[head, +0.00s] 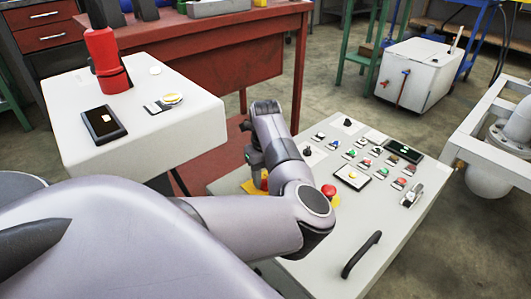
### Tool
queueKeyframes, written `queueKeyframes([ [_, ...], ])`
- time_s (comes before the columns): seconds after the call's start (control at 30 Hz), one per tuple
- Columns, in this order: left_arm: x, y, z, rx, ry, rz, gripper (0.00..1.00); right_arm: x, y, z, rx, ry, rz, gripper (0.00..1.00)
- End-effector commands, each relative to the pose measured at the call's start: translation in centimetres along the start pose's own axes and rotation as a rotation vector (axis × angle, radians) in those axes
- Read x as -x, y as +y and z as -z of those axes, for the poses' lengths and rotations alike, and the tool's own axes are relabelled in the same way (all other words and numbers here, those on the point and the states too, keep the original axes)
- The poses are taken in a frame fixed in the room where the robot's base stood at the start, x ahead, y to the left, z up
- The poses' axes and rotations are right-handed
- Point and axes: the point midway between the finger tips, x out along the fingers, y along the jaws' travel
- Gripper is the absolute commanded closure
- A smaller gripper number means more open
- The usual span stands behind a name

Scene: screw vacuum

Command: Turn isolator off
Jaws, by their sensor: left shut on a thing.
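The isolator (264,181) is a red handle on a yellow plate at the left edge of the sloped white control panel (318,262). My left arm reaches in from the left across the panel, and its wrist and forearm hide part of the isolator. My left gripper (259,168) is at the isolator and shut on its red handle; the fingertips are mostly hidden. The handle's exact angle cannot be made out. My right gripper is not in view.
The panel carries several buttons, knobs, a red mushroom button (328,191) and a black handle (361,255). A white cabinet (185,140) stands at left, with a red bench (225,50) behind. A white tank (415,75) and metal frame (490,120) are at right.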

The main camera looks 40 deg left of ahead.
Motion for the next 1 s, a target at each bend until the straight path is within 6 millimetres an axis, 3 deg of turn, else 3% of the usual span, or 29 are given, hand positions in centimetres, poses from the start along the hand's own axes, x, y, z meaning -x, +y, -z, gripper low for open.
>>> queueKeyframes([
  [1.0,-0.05,-0.04,0.04,0.904,0.002,0.001,0.88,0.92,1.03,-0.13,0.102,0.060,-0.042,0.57],
])
